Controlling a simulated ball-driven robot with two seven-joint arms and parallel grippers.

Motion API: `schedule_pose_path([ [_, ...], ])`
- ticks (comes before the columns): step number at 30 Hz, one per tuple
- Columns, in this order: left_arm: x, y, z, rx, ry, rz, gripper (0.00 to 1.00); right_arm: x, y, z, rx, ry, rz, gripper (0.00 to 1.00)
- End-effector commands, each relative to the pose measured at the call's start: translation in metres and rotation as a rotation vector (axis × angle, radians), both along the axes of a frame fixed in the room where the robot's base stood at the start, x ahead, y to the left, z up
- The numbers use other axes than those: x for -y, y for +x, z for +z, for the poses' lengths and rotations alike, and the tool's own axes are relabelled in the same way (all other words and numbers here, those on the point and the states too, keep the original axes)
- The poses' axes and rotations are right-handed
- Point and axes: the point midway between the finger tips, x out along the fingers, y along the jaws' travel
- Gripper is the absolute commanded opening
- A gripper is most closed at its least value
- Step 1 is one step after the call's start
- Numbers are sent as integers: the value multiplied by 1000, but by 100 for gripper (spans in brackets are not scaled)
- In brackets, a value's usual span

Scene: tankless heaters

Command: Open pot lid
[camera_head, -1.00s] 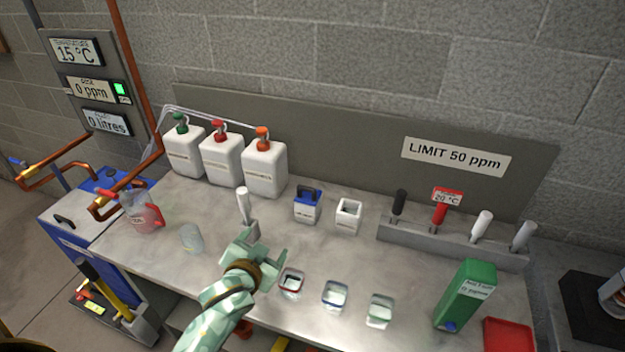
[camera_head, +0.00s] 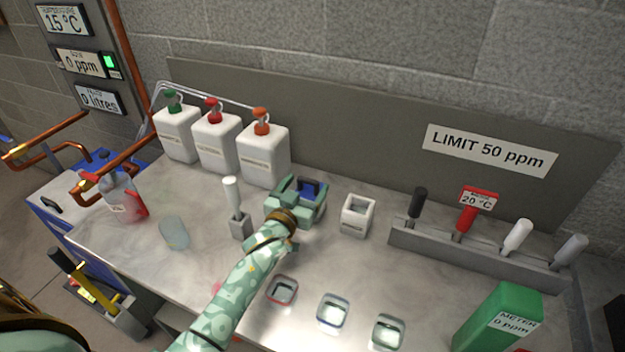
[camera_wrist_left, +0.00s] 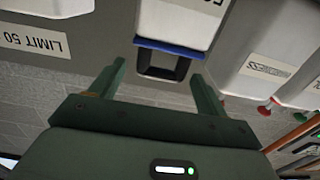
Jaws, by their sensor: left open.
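The pot is a small white box with a blue lid (camera_head: 309,187) on the worktop, largely hidden by my left gripper (camera_head: 298,192). In the left wrist view the white pot (camera_wrist_left: 182,20) shows upside down, with a blue rim and a dark lid handle (camera_wrist_left: 162,72). My left gripper (camera_wrist_left: 162,80) is open, one finger on each side of the handle, with gaps visible between the fingers and the handle. The lid is on the pot. My right gripper is not in view.
An open white pot (camera_head: 357,215) stands to the right. A white-handled tool in a holder (camera_head: 238,215) stands close on the left. Three pump bottles (camera_head: 262,155) are behind. Small glass dishes (camera_head: 333,313) lie in front. A rack of handles (camera_head: 480,255) is at the right.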

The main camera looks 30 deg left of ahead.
Motion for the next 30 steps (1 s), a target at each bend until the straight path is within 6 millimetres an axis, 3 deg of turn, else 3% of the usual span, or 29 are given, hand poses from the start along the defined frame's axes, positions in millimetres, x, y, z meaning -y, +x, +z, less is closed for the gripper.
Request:
schedule_pose_path([
  [7,-2,37,-2,-1,1,0,76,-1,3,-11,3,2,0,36],
  [17,-3,43,0,-1,2,0,76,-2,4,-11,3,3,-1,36],
  [20,-3,43,0,-1,2,0,54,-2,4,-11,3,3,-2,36],
  [24,-3,43,0,-2,1,0,15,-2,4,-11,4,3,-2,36],
  [30,-3,44,2,-12,0,0,14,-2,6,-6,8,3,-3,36],
])
